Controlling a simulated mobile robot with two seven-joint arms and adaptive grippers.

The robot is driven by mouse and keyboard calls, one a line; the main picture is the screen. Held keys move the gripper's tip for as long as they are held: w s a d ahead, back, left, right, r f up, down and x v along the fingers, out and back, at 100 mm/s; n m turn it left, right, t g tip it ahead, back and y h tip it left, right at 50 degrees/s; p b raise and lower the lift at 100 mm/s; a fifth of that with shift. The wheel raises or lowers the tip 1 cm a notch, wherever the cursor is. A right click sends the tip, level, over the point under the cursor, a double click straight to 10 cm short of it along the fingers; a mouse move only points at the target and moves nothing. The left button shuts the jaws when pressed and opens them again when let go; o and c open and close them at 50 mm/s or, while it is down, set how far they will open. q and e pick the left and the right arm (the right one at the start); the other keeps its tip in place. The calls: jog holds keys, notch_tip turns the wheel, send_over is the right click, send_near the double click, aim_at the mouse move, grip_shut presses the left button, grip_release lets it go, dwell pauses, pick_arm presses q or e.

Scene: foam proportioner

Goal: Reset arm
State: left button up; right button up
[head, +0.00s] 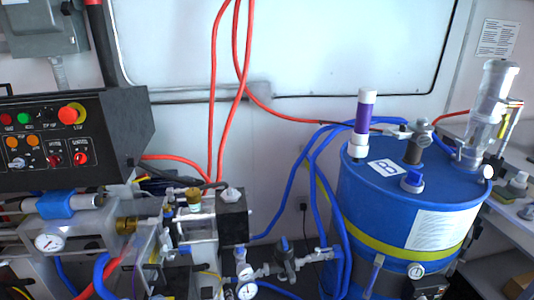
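Neither of my grippers shows in the head view, and I can make out no part of either arm. The task names no object besides the arm. In front of me stands the foam proportioner, with a black control panel (70,138) at the left and a blue drum (400,200) marked B at the right.
A pump assembly with a black block (233,215) and a pressure gauge (48,242) fills the lower left. Red hoses (212,100) hang at centre, and blue hoses (312,190) run to the drum. A shelf (515,215) stands at the far right.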

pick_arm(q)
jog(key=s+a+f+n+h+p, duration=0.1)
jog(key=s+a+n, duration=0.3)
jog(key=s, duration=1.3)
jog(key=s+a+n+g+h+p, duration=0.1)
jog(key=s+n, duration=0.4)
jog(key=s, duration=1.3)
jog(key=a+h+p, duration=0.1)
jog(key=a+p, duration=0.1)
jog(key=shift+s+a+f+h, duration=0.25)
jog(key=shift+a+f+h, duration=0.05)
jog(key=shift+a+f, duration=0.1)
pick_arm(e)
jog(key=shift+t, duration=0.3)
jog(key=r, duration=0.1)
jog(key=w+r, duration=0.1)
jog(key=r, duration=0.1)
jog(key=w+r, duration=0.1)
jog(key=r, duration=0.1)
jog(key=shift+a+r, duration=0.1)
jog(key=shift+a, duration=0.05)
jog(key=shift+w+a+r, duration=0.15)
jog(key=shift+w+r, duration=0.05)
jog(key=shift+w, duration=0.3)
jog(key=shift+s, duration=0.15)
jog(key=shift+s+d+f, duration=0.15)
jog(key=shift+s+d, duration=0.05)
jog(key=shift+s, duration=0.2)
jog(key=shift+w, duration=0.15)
